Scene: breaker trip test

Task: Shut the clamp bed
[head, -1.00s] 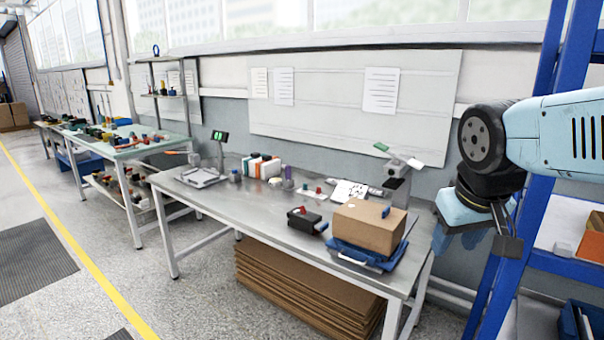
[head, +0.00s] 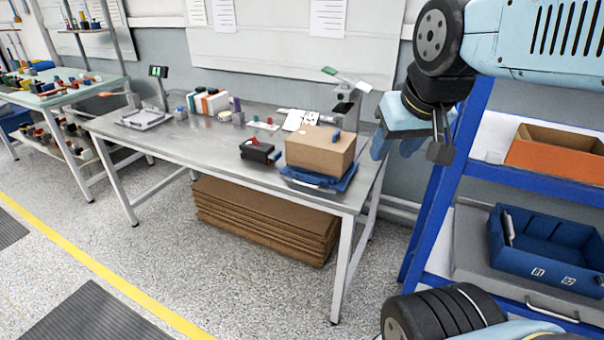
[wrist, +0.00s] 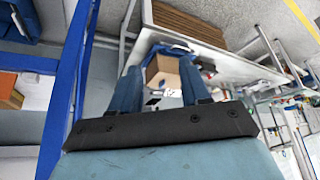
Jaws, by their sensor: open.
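No part is plainly marked as the clamp bed. A grey upright fixture (head: 345,100) with raised plates, one green and one pale, stands at the back right of the steel workbench (head: 215,140); it may be the clamp bed, but I cannot tell. A black box with a red part (head: 257,150) sits near the bench's middle. My gripper (head: 398,147) hangs in the air beside the bench's right end, apart from everything. In the wrist view my gripper (wrist: 160,64) has its two blue fingers spread, with nothing held between them.
A cardboard box (head: 320,152) rests on a blue case (head: 318,180) at the bench's right end. A blue shelf rack (head: 440,195) with a blue bin (head: 540,255) and an orange box (head: 555,150) stands at right. Flat cardboard (head: 262,220) lies under the bench. The floor in front is clear.

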